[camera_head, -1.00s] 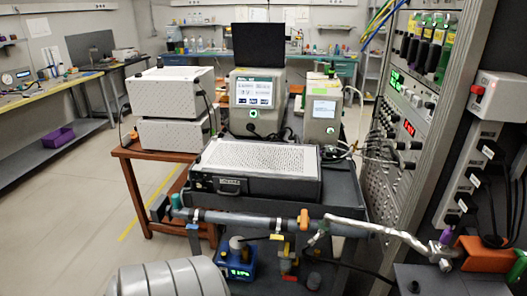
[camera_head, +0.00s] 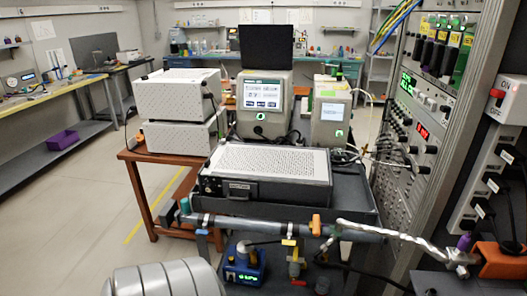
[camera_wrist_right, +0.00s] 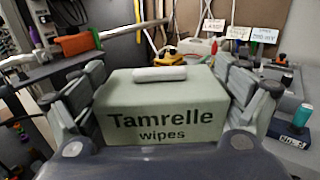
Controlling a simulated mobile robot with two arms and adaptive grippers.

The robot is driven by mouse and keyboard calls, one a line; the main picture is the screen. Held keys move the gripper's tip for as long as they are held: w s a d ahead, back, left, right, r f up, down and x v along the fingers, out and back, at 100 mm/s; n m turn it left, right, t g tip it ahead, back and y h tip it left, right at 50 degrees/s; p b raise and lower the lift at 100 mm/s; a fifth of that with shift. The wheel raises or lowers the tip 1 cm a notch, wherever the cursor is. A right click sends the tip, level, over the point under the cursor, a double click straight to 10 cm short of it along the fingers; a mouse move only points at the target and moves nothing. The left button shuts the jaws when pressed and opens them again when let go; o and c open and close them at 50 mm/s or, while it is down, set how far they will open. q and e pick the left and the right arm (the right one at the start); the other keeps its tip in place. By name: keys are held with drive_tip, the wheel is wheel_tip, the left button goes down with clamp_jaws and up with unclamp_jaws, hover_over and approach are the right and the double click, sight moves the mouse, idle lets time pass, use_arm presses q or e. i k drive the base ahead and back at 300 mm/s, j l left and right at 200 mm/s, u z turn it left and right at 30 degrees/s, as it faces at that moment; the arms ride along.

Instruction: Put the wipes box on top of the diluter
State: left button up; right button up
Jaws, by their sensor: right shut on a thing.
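The wipes box (camera_wrist_right: 150,108) is a pale green box marked "Tamrelle wipes" with a white tuft on top, upright in the right wrist view. My right gripper (camera_wrist_right: 158,88) is shut on it, with a finger against each side. Neither gripper shows in the head view, and my left gripper is in no view. No label I can read names the diluter. Candidates in the head view are the flat grey case with perforated top (camera_head: 268,160), two stacked white boxes (camera_head: 177,112), a large screen unit (camera_head: 264,105) and a smaller screen unit (camera_head: 331,112).
A dark laptop-like panel (camera_head: 267,46) stands on the large unit. A grey pipe (camera_head: 262,226) crosses in front of the case, with a blue pump (camera_head: 244,268) below. An instrument rack (camera_head: 425,110) stands at right. The floor (camera_head: 70,215) at left is clear.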

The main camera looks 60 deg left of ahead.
sight(274, 160)
drive_tip(key=k+j+u, duration=0.1)
drive_tip(key=j+u, duration=0.2)
drive_tip(key=j, duration=1.1)
drive_tip(key=j+u, duration=0.25)
drive_tip(key=j, duration=1.15)
drive_tip(key=i+j, duration=0.2)
drive_tip(key=j, duration=0.2)
drive_tip(key=i+j+u, duration=0.1)
drive_tip(key=i+j, duration=0.15)
drive_tip(key=j, duration=0.1)
